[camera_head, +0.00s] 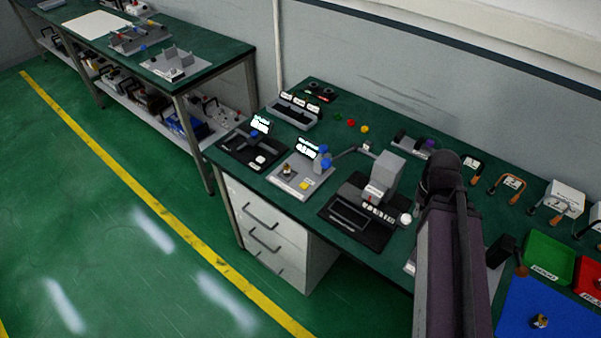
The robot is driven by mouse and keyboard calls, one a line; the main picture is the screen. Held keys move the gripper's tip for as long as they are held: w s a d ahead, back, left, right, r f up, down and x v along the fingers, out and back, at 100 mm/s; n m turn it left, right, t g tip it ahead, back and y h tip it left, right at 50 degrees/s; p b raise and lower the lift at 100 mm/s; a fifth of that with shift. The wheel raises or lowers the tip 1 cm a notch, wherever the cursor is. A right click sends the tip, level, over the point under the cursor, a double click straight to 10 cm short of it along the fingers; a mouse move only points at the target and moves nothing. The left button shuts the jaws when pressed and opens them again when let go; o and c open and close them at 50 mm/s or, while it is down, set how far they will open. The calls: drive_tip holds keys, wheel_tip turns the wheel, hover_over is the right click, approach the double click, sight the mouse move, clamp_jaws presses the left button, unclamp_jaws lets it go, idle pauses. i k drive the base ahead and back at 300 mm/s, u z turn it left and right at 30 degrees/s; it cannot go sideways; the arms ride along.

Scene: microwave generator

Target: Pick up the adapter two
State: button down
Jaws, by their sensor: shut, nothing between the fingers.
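No label reading adapter two is legible, so I cannot tell which part it is. A small brass-coloured part (540,320) sits on the blue mat (513,312) at the lower right. Another small brass-coloured part (287,171) sits on a grey fixture plate (313,186) left of centre on the bench. My arm rises from the bottom edge right of centre and covers part of the bench. I cannot make out my gripper; the arm may hide it.
A green tray (548,255) and a red tray (590,279) stand at the right. A grey device on a black base (345,215) stands left of my arm. Several tools and labelled boxes line the bench's back. The green bench (232,153) has a drawer cabinet (262,225) below.

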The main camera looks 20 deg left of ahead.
sight(287, 172)
drive_tip(key=u, duration=0.95)
drive_tip(key=k, duration=0.5)
drive_tip(key=i, duration=0.5)
drive_tip(key=u, duration=0.1)
